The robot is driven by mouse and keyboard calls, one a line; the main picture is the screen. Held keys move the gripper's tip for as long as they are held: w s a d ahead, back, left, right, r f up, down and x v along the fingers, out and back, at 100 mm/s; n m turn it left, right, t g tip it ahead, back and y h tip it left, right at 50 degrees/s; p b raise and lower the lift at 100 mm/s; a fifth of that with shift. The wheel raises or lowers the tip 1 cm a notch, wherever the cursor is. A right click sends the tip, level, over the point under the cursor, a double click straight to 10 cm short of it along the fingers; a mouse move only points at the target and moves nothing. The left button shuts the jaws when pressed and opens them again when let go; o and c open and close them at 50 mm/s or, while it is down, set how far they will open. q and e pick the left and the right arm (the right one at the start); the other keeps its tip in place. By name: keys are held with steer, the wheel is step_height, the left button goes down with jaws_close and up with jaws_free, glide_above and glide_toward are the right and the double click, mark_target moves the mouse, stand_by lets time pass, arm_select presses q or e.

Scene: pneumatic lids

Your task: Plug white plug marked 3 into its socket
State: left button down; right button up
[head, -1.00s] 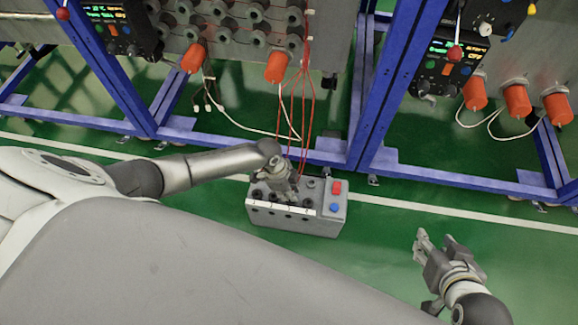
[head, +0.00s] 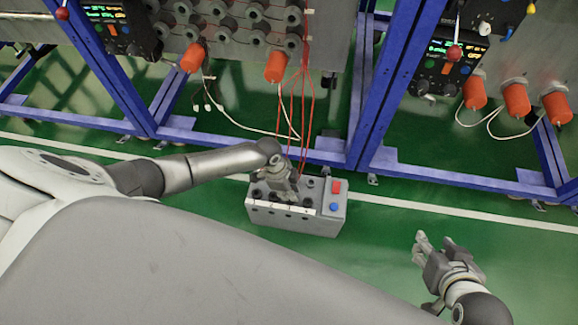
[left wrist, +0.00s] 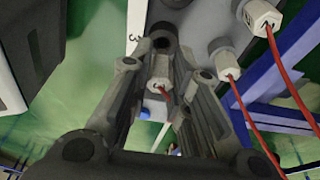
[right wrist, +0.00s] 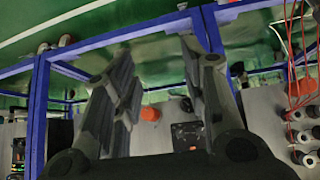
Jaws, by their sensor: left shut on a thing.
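My left gripper (head: 290,196) points down over the grey socket box (head: 325,223) on the floor. In the left wrist view its fingers are shut on a white plug (left wrist: 160,66) with a red cable. I cannot read the plug's own mark with certainty. A dark round socket (left wrist: 165,35) shows just beyond the plug, beside a white label strip marked 3 (left wrist: 134,38). The fingers hide part of the plug, and I cannot tell whether its tip is in the socket. My right gripper (head: 436,239) is open and empty, right of the box.
Two other white plugs (left wrist: 262,14) (left wrist: 226,64) with red cables sit at the box in the left wrist view. The box carries a red button (head: 336,187) and a blue button (head: 334,207). A blue frame (head: 370,130) stands behind.

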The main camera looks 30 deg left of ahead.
arm_select(q)
steer(key=shift+f, duration=0.1)
arm_select(e)
steer(key=shift+w+r, duration=0.15)
steer(key=shift+w, duration=0.15)
steer(key=shift+a, duration=0.1)
arm_select(q)
steer(key=shift+f, duration=0.25)
steer(key=shift+b, duration=0.3)
arm_select(e)
steer(key=shift+w+a+r+t, duration=0.15)
steer(key=shift+w+r+t, duration=0.2)
steer(key=shift+w, duration=0.15)
steer(key=shift+w+a+r+t, duration=0.15)
steer(key=shift+w+r+t, duration=0.2)
steer(key=shift+w, duration=0.15)
arm_select(q)
steer(key=shift+f, duration=0.1)
arm_select(e)
steer(key=shift+w+a+r+y, duration=0.15)
steer(key=shift+w+y, duration=0.1)
steer(key=shift+y, duration=0.05)
arm_select(q)
steer(key=shift+f, duration=0.1)
arm_select(e)
steer(key=shift+w+r+t, duration=0.15)
steer(key=shift+t, duration=0.15)
